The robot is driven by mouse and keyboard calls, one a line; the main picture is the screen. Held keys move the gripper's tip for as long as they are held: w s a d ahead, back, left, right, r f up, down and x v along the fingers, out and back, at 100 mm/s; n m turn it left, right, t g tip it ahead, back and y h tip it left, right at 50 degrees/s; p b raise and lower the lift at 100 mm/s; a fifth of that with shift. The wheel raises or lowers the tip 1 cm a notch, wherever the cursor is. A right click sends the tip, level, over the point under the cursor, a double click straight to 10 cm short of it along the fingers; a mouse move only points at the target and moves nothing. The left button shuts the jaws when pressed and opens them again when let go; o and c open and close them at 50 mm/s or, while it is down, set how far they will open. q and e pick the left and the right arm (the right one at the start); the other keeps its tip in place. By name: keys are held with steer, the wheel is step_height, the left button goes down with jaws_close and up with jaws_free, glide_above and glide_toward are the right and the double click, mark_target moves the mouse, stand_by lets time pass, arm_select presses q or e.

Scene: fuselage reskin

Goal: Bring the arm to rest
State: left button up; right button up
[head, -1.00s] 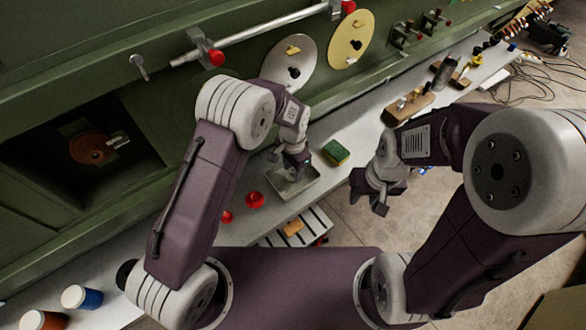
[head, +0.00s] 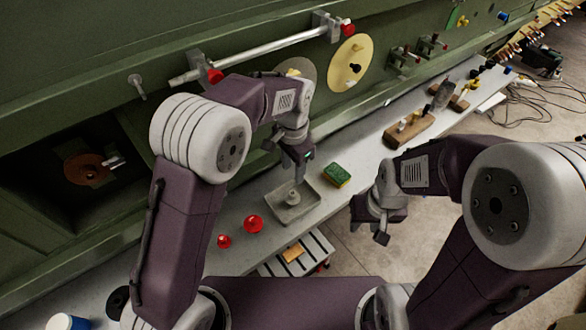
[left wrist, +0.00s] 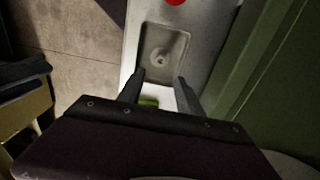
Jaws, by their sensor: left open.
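My left gripper (head: 300,162) is above a shallow grey metal tray (head: 310,211) on the light bench. Its fingers are apart with nothing between them, as the left wrist view (left wrist: 159,78) shows. A small round grey part (head: 293,197) lies in the tray, apart from the fingers; it also shows in the left wrist view (left wrist: 161,60). My right gripper (head: 382,226) hangs right of the bench, over the floor; its finger gap is too small to make out.
A green and yellow sponge (head: 336,175) lies right of the tray. Two red knobs (head: 253,223) lie to its left. A wooden block (head: 410,130) stands farther along the bench. The green panel (head: 80,75) with a rod and discs rises behind.

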stand_by(0.4)
arm_select(q)
steer(key=s+a+f+n+b, duration=0.1)
steer(key=s+a+f+n, duration=0.1)
steer(key=s+a, duration=0.3)
steer(key=s+a+f+n+b, duration=0.1)
steer(key=s+a+f+n, duration=0.2)
steer(key=s+a+n, duration=0.2)
steer(key=s+a+f+n+t+b, duration=0.1)
steer(key=s+a+n, duration=0.3)
steer(key=a, duration=0.4)
steer(key=shift+s+f+b, duration=0.45)
steer(key=shift+f+b, duration=0.15)
steer(key=shift+f, duration=0.2)
steer(key=shift+s, duration=0.1)
steer(key=shift+d, duration=0.1)
